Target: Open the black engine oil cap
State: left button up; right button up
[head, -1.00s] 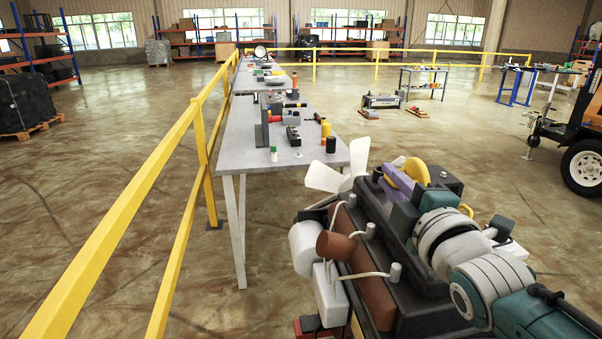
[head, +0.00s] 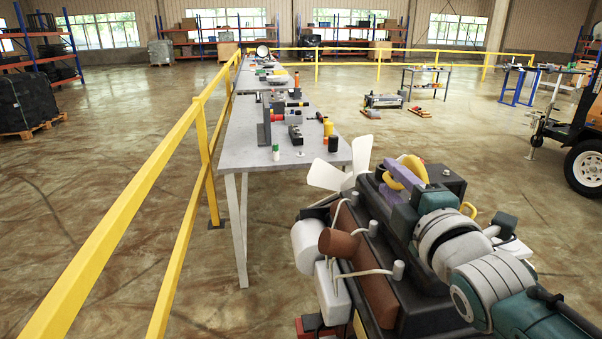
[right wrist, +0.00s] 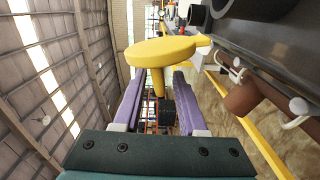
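A dark engine with brown and white parts fills the lower right of the head view (head: 382,232). My right gripper (head: 394,188) is over its top, with purple fingers. In the right wrist view the gripper (right wrist: 160,75) has its fingers apart, one on each side of a yellow stem under a flat yellow disc (right wrist: 165,50). I cannot tell whether they touch it. The yellow piece also shows in the head view (head: 408,172). A round black part (right wrist: 197,15) shows on the engine; I cannot tell whether it is the oil cap. My left gripper is not in view.
A grey table (head: 245,150) with tools and small bottles stands beyond the engine to the left. A yellow railing (head: 130,210) runs along the left. A trailer wheel (head: 586,168) is at far right. The floor between is largely clear.

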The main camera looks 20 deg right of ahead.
jog(key=shift+r, duration=0.1)
jog(key=shift+s+a, duration=0.1)
jog(key=shift+s, duration=0.1)
jog(key=v, duration=0.9)
jog(key=shift+s+b, duration=0.3)
jog(key=shift+b, duration=0.1)
